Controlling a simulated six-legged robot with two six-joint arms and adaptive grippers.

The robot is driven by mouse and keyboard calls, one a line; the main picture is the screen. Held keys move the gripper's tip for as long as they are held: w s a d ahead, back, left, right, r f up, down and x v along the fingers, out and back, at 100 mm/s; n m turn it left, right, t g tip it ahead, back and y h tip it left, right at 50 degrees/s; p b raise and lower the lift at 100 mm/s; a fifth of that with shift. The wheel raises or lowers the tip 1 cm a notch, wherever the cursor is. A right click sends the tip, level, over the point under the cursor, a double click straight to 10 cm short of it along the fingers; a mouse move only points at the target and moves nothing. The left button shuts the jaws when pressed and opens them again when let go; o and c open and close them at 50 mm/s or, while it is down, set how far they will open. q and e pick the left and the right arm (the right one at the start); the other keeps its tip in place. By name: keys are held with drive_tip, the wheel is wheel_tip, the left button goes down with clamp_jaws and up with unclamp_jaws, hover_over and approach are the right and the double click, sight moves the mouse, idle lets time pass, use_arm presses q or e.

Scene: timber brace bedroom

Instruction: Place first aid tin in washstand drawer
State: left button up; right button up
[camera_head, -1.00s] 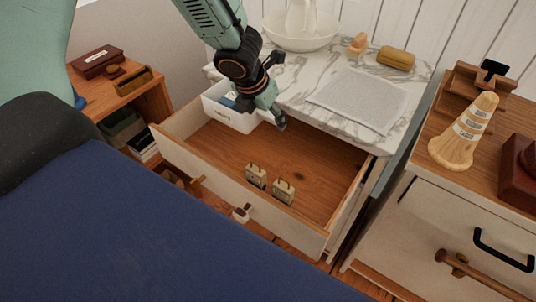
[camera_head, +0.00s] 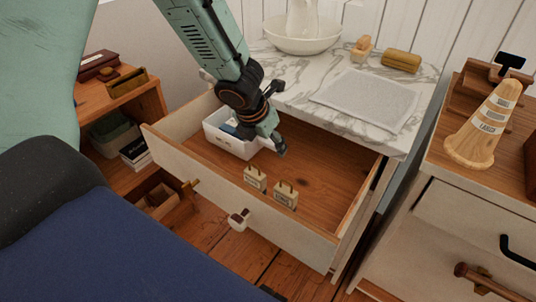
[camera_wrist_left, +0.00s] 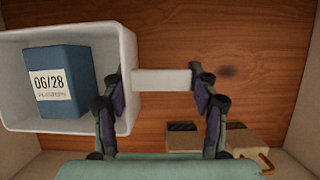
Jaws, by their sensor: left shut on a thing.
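The first aid tin appears to be the open white container (camera_head: 232,146) with a blue box (camera_wrist_left: 64,83) in it, printed "06/28". It is in the back left part of the open washstand drawer (camera_head: 335,190). The tin's white body (camera_wrist_left: 128,100) has a bar-like handle (camera_wrist_left: 162,80) on its right side in the wrist view. My left gripper (camera_head: 279,148) is shut on this handle, one finger on each end. The arm hides part of the tin. I cannot tell whether its base touches the drawer floor. My right gripper is not in view.
The marble top (camera_head: 290,75) holds a basin (camera_head: 300,40), a grey cloth (camera_head: 365,98) and a yellow roll (camera_head: 401,61). A wooden cone (camera_head: 485,130) stands on the right cabinet.

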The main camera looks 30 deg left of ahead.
use_arm(q)
drive_tip(key=shift+w+f+b, duration=0.1)
drive_tip(key=shift+f+b, duration=1.05)
drive_tip(key=shift+f, duration=0.4)
drive_tip(key=shift+r, duration=0.1)
drive_tip(key=o, duration=1.5)
drive_tip(key=shift+p+v, duration=3.7)
drive_tip(key=shift+v, duration=2.35)
